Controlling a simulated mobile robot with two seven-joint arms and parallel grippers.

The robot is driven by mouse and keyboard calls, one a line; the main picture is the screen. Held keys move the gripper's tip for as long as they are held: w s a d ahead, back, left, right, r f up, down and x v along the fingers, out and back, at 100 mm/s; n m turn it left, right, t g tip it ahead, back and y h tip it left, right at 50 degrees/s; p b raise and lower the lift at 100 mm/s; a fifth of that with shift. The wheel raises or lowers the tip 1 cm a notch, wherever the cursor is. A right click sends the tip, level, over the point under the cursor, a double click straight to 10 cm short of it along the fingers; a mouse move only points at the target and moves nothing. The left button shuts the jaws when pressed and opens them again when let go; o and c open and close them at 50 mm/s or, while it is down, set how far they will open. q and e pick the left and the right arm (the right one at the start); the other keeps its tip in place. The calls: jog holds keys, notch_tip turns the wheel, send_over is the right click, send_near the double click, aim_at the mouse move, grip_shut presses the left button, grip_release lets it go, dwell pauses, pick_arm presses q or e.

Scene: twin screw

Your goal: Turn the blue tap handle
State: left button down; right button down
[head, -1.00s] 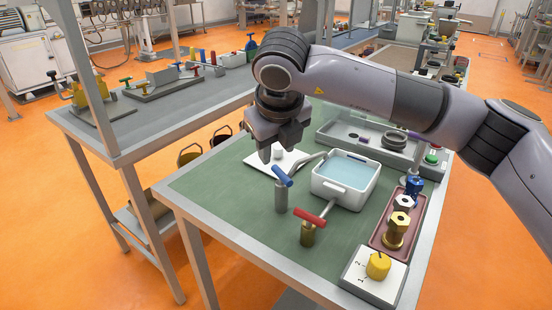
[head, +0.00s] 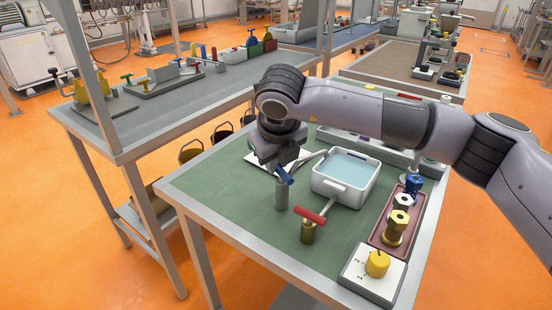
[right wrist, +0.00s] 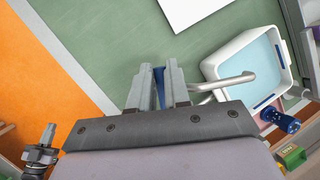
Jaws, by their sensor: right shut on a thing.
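The blue tap handle (head: 286,176) tops a grey tap post (head: 282,195) on the green bench top. My right gripper (head: 281,170) is down at the handle from above, shut on it; its body hides part of the handle. In the right wrist view the blue handle (right wrist: 158,82) shows as a narrow strip between the two fingers (right wrist: 159,85). A bent metal spout (head: 308,161) runs towards the white basin of water (head: 349,161). My left gripper is not in view.
A red tap handle (head: 310,217) on a brass body stands close in front. A red tray (head: 383,236) with a gold and a blue fitting and a yellow knob on a white plate (head: 371,284) lie to the right. The bench's left front is clear.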

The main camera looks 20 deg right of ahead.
jog(key=shift+a+f+n+y+b, duration=0.15)
jog(key=shift+n+y+b, duration=0.1)
jog(key=shift+n+b, duration=0.5)
jog(key=shift+d+f+n+y+b, duration=0.1)
jog(key=shift+n+y+b, duration=0.2)
jog(key=shift+b, duration=0.75)
jog(key=shift+s+a+r+n+b, duration=0.15)
jog(key=shift+r+n+b, duration=0.1)
jog(key=shift+n+b, duration=0.3)
jog(key=c, duration=1.1)
grip_release()
jog(key=v, duration=0.7)
jog(key=shift+s, duration=0.1)
